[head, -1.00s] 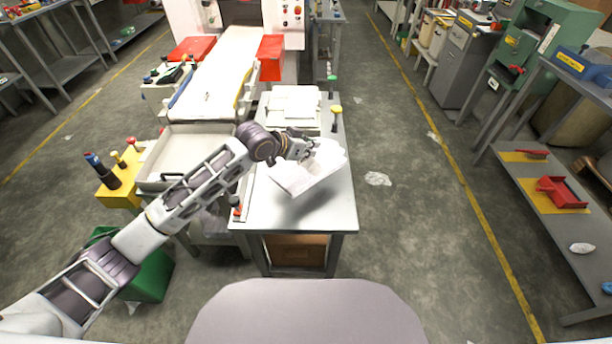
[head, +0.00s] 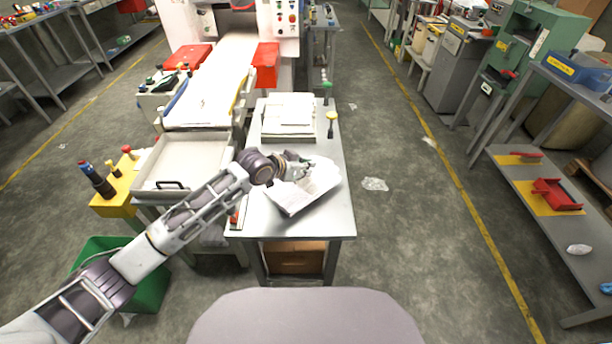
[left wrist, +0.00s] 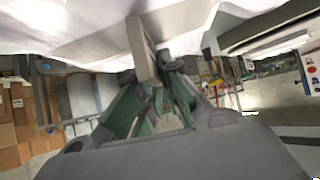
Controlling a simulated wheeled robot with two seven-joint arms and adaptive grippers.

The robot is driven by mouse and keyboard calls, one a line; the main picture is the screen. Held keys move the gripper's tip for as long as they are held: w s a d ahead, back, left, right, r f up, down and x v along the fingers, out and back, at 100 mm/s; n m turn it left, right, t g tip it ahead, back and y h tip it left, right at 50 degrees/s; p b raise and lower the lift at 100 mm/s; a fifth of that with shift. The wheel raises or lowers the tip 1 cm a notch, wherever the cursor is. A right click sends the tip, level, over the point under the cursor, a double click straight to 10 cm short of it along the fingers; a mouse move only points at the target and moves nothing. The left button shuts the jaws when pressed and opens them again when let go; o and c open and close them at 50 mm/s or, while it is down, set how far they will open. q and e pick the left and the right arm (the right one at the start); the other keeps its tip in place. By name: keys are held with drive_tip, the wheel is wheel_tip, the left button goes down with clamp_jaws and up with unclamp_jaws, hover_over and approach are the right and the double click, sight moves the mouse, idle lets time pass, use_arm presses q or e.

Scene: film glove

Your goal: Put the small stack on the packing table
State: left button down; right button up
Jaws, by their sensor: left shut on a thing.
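The small stack (head: 301,190) is a tilted bundle of white sheets or film over the front part of the grey packing table (head: 333,215). My left gripper (head: 304,168) is shut on its far edge. In the left wrist view the gripper's fingers (left wrist: 150,62) pinch the white stack (left wrist: 75,30), which fills the top of the picture. The stack is close to the tabletop; I cannot tell whether it touches it. My right gripper is not in view.
A larger white stack (head: 289,116) lies at the back of the table, with a yellow-topped tool (head: 332,120) beside it. A white tray (head: 188,165) and a yellow block with handles (head: 115,190) stand left. A green bin (head: 150,285) is on the floor.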

use_arm(q)
wheel_tip(320, 180, down, 3)
drive_tip(key=shift+f, duration=0.35)
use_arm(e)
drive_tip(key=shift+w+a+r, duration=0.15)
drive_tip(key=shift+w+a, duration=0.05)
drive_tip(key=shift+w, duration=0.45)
use_arm(q)
drive_tip(key=shift+f, duration=0.1)
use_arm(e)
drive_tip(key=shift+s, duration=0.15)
use_arm(q)
drive_tip(key=c, duration=1.6)
unclamp_jaws()
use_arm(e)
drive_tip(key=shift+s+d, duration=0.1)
